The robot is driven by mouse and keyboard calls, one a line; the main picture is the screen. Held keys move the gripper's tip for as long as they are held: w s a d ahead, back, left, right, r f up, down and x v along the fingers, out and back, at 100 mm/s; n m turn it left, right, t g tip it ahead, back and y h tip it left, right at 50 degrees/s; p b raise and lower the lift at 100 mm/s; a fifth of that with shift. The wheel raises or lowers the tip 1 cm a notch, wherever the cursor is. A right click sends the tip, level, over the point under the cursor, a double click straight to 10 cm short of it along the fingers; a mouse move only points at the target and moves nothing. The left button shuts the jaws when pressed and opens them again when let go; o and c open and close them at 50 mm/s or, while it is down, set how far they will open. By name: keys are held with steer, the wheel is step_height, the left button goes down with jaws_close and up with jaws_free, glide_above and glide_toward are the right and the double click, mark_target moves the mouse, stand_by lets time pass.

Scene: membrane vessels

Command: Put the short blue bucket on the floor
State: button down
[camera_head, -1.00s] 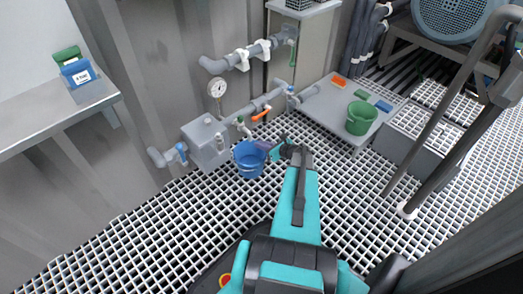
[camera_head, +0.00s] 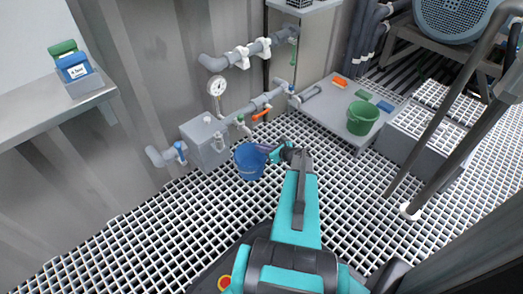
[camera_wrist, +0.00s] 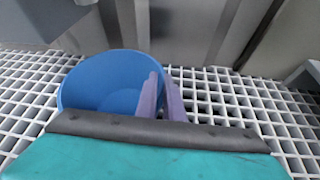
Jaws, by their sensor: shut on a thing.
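The short blue bucket (camera_head: 249,163) is in the head view, at or just above the white floor grating (camera_head: 160,225), left of my gripper (camera_head: 268,150). In the wrist view the bucket (camera_wrist: 105,85) is upright with its open top toward the camera, and its inside looks empty. My gripper's purple fingers (camera_wrist: 161,97) are shut on the bucket's right rim, one finger on each side of the wall. The bucket's lower side is hidden by my gripper in the wrist view. I cannot tell whether its base touches the grating.
A grey pump box (camera_head: 206,142) with pipes and an orange-handled valve (camera_head: 260,114) stands behind the bucket. A low grey platform (camera_head: 325,115) at the right holds a green bucket (camera_head: 362,119). Grating in front is open.

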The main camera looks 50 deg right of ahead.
stand_by(0.3)
steer(key=c, duration=1.8)
jaws_free()
steer(key=shift+f, duration=0.1)
steer(key=shift+c, duration=0.2)
steer(key=shift+s+r+p, duration=0.35)
steer(key=shift+s+r, duration=0.05)
steer(key=shift+s, duration=0.15)
steer(key=p+v, duration=0.3)
steer(key=v, duration=0.7)
steer(key=shift+s+p, duration=0.3)
steer(key=shift+s, duration=0.1)
steer(key=shift+r, duration=0.1)
